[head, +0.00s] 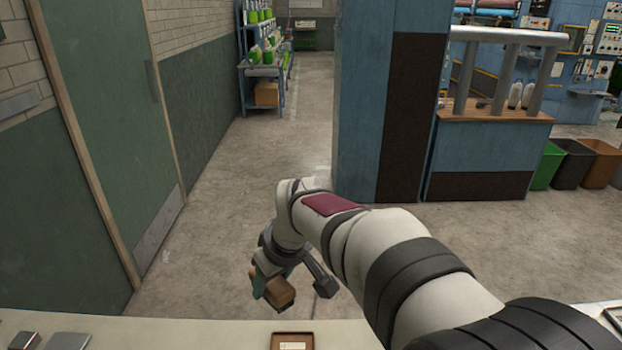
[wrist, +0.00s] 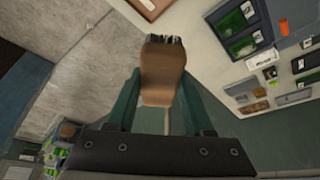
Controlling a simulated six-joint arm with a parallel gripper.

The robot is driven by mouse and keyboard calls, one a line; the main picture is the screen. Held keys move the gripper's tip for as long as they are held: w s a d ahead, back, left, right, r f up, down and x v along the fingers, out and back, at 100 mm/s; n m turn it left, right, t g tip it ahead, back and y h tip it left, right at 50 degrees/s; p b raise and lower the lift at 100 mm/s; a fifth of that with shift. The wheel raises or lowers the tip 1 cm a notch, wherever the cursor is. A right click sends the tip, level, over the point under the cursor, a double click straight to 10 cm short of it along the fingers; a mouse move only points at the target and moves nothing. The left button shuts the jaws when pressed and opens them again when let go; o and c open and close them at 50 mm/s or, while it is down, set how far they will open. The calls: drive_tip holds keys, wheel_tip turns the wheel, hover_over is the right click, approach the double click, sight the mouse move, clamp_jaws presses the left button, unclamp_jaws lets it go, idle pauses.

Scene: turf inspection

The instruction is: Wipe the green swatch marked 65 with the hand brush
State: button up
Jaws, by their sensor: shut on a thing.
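My gripper (head: 272,288) is shut on the brown hand brush (head: 280,294) beyond the far edge of the table. In the wrist view the brush (wrist: 162,72) sits between the two green fingers, with its dark bristles pointing to the top of the picture. Two dark-framed green swatches lie on the pale table at the upper right of the wrist view, an upper one (wrist: 233,20) and a lower one (wrist: 245,45). Their markings are too small to read, so I cannot tell which is 65. The brush is apart from both.
The pale table (head: 180,332) runs along the bottom of the head view. A brown-framed tray (head: 292,341) and grey blocks (head: 68,341) stand on it. Several other small items crowd the table in the wrist view. Open concrete floor lies beyond it, with a blue pillar (head: 358,100).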

drive_tip(key=s+a+f+n+g, duration=0.1)
drive_tip(key=s+a+f+n, duration=0.15)
drive_tip(key=a+f, duration=0.35)
drive_tip(key=s+a+f+n+g+y, duration=0.1)
drive_tip(key=s+a+f+n, duration=0.2)
drive_tip(key=a, duration=0.5)
drive_tip(key=s+a+f+n+g, duration=0.1)
drive_tip(key=s+a+f+n, duration=0.1)
drive_tip(key=a+f+n, duration=0.4)
drive_tip(key=shift+m, duration=0.85)
drive_tip(key=shift+a+f, duration=0.15)
drive_tip(key=shift+f, duration=1.3)
drive_tip(key=shift+a+f, duration=0.1)
drive_tip(key=shift+f, duration=1.3)
drive_tip(key=shift+w+d+f, duration=0.1)
drive_tip(key=shift+d+f, duration=0.05)
drive_tip(key=shift+d, duration=0.1)
drive_tip(key=shift+d+y, duration=0.3)
drive_tip(key=shift+d, duration=0.05)
drive_tip(key=shift+d+r, duration=0.25)
drive_tip(key=shift+d, duration=0.45)
drive_tip(key=shift+d+r, duration=0.2)
drive_tip(key=shift+d, duration=0.45)
drive_tip(key=shift+a+r, duration=0.15)
drive_tip(key=shift+a, duration=1.75)
drive_tip(key=shift+f, duration=0.4)
wheel_tip(320, 180, up, 7)
drive_tip(key=shift+r, duration=0.15)
